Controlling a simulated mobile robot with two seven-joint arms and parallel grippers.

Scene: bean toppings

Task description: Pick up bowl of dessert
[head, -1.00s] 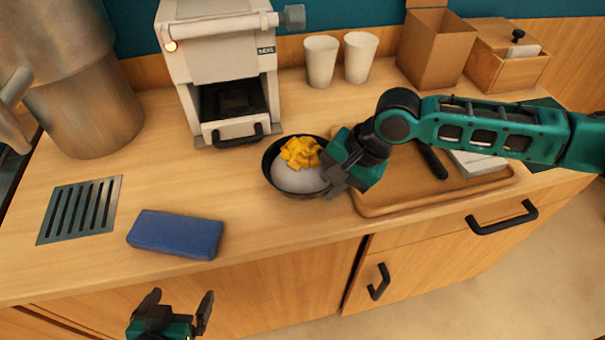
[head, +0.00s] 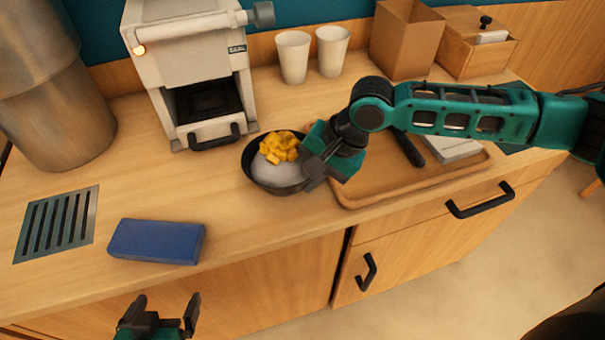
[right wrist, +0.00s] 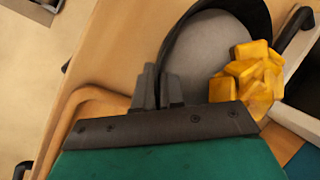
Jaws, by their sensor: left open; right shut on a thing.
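The dessert bowl (head: 262,184) is dark and round, with a smooth pale grey mound and yellow cubes (head: 279,147) in it. It is at the middle of the counter in the head view and looks upright. My right gripper (head: 312,178) is shut on the bowl's right rim; its fingers pinch the wall in the right wrist view (right wrist: 158,90), where the bowl (right wrist: 190,28) is partly cut off. Whether the bowl touches the counter I cannot tell. My left gripper (head: 165,312) is open and empty in front of the counter's edge, low in the head view.
A wooden tray (head: 365,195) with a dark-handled tool lies right of the bowl, under my right arm. A white machine (head: 190,70) stands behind. A blue block (head: 157,241) and a drain grate (head: 57,224) are to the left. Two white cups (head: 293,57) stand at the back.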

